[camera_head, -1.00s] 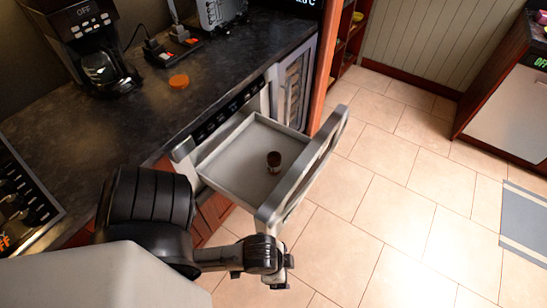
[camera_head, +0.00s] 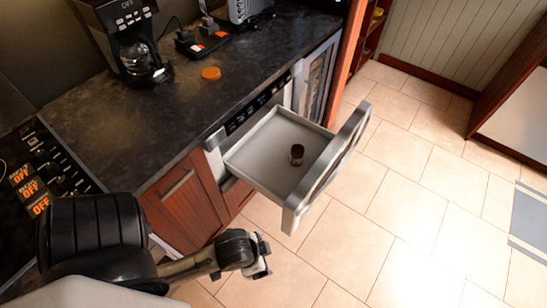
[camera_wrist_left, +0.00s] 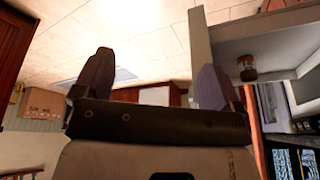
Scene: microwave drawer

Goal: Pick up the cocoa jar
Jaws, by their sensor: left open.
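The cocoa jar (camera_head: 297,154) is a small brown jar standing upright in the open microwave drawer (camera_head: 255,152), toward its front right. In the left wrist view the jar (camera_wrist_left: 247,68) shows at the right, beyond one finger. My left gripper (camera_head: 262,258) is outside the drawer, in front of it and lower left of the jar, well apart from it. In the left wrist view its two fingers (camera_wrist_left: 150,82) are spread wide with nothing between them. My right gripper is in neither view.
The drawer's front panel and handle (camera_head: 335,160) stand up beyond the jar. The dark counter (camera_head: 170,115) holds a coffee maker (camera_head: 130,40), an orange lid (camera_head: 211,73) and a toaster (camera_head: 250,8).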

